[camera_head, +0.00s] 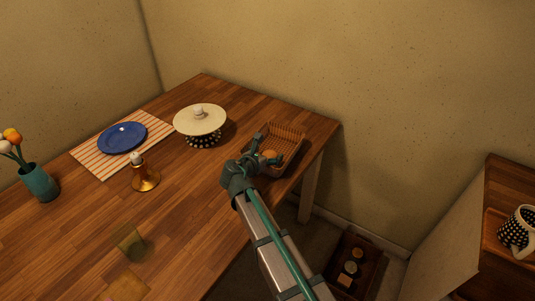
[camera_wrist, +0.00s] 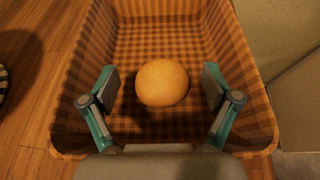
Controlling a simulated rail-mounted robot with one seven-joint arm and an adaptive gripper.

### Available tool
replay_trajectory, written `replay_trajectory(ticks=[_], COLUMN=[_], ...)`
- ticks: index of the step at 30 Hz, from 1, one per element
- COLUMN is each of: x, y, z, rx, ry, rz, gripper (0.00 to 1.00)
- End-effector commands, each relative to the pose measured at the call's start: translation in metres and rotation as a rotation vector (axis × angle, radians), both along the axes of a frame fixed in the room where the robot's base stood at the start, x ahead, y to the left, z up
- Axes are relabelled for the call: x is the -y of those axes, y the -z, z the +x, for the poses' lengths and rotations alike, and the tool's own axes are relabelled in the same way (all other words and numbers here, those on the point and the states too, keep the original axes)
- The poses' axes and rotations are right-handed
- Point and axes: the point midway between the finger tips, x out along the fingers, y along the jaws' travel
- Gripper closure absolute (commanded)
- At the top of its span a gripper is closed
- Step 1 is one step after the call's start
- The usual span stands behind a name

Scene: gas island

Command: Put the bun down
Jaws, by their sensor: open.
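The bun (camera_wrist: 162,83) is round and golden and rests on the checked lining of a basket (camera_wrist: 68,128), towards its near end. My gripper (camera_wrist: 160,85) is open, with one finger on each side of the bun and a visible gap to each. In the head view, my gripper (camera_head: 262,160) reaches into the basket (camera_head: 297,148) at the table's right end. The bun (camera_head: 269,155) shows partly there, between the fingers.
A crate (camera_head: 352,268) sits below, right of the table.

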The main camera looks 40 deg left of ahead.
Motion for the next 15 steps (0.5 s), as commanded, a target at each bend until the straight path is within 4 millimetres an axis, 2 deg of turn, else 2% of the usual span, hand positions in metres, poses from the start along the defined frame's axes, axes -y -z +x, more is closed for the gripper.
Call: replay_trajectory(ticks=[5,8,15], x=[0.000,0.000,0.011], y=[-0.005,-0.015,-0.030], z=[0.000,-0.001,-0.044], rx=[0.000,0.001,0.001], ry=[0.000,-0.001,-0.002], rz=[0.001,0.001,0.000], gripper=[0.12,0.12,0.12])
